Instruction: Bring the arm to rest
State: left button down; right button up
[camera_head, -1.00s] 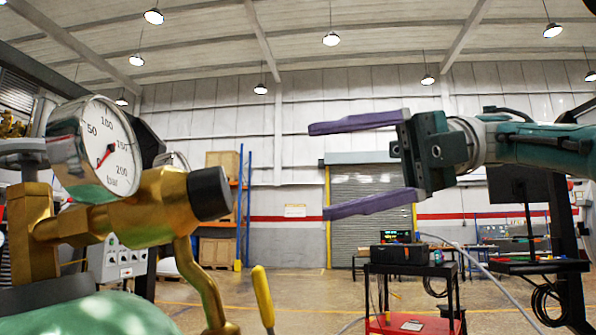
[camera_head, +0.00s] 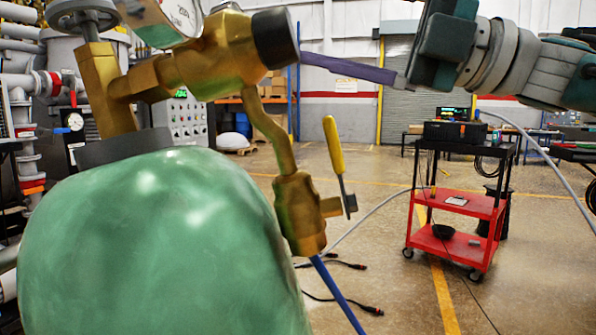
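My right arm (camera_head: 510,60) comes in from the upper right in the head view. Its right gripper (camera_head: 350,68) shows one purple finger, pointing left. The other finger is above the picture's edge. The visible finger sits at the lower edge of the gripper body, so the gripper looks open, with nothing seen held in it. The fingertip appears beside the black knob (camera_head: 275,38) on the brass valve; whether they touch cannot be told. My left gripper is not in view.
A green gas cylinder (camera_head: 150,245) with a brass regulator (camera_head: 215,55) fills the near left. A yellow-handled valve lever (camera_head: 334,145) and blue hose (camera_head: 335,295) hang beside it. A red cart (camera_head: 455,245) stands right of centre. Cables lie on the otherwise open floor.

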jog(key=w+d+f+m+t+h+p, duration=0.15)
jog(key=d+f+m+t+h, duration=0.3)
jog(key=m+t+h, duration=0.55)
jog(key=w+d+f+m+t+h+p, duration=0.15)
jog(key=d+f+m+t+h, duration=0.3)
jog(key=m, duration=1.05)
jog(key=s+d+f+m+g+h+p, duration=0.1)
jog(key=s+d+f+m+g+h, duration=0.1)
jog(key=s+f, duration=0.3)
jog(key=s+d+f+m+g+h, duration=0.1)
jog(key=s+f+m+g+h, duration=0.15)
jog(key=f, duration=0.35)
jog(key=s+d+f+m+g+p, duration=0.1)
jog(key=s+f+g, duration=0.2)
jog(key=s, duration=0.5)
jog(key=s+d+f+m+g+h+p, duration=0.1)
jog(key=s+f+g, duration=0.25)
jog(key=s, duration=0.45)
jog(key=s+d+f+m+g, duration=0.1)
jog(key=s+f+g, duration=0.25)
jog(key=s, duration=0.45)
notch_tip(320, 180, up, 38)
jog(key=p, duration=3.8)
jog(key=shift+a, duration=0.15)
